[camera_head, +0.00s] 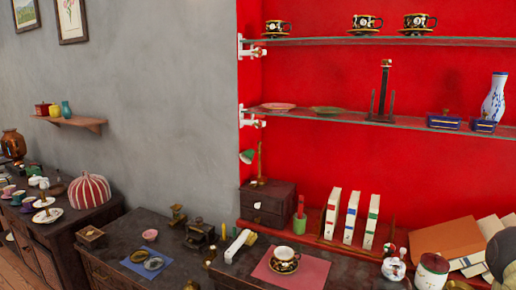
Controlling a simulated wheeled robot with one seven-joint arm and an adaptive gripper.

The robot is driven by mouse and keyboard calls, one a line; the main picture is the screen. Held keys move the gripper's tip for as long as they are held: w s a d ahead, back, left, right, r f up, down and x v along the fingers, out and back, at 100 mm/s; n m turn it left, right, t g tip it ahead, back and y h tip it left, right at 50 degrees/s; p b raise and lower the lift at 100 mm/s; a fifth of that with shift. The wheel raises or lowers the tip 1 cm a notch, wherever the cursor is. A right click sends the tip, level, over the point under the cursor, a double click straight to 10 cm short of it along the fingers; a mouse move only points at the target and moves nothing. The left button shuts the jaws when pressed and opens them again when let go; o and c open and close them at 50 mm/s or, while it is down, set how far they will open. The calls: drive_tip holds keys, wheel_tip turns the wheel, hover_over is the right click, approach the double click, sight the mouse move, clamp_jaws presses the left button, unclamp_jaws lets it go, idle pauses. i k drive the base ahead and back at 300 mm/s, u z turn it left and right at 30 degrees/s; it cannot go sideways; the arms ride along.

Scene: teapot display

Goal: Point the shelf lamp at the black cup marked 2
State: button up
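A small lamp with a green shade (247,156) and a thin brass stem (260,162) stands on a small dark drawer chest below the glass shelves. Its shade sits on the left side of the stem, tilted. On the top glass shelf are three black cups on saucers: a left cup (277,27), a middle cup (365,23) and a right cup (418,22). They bear light markings, too small to read surely. Another black cup (284,258) stands on a pink mat on the lower cabinet. My gripper is not in view.
The lower shelf (350,117) holds plates, a dark stand (383,92), blue boxes and a white-blue vase (493,98). Books (350,218) stand right of the drawer chest (268,203). White jars (431,271) are at the lower right. The cabinets are crowded.

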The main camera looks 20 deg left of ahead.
sight(247, 156)
drive_tip(key=k, duration=0.4)
drive_tip(key=u, duration=1.05)
drive_tip(key=i, duration=0.5)
drive_tip(key=u, duration=0.05)
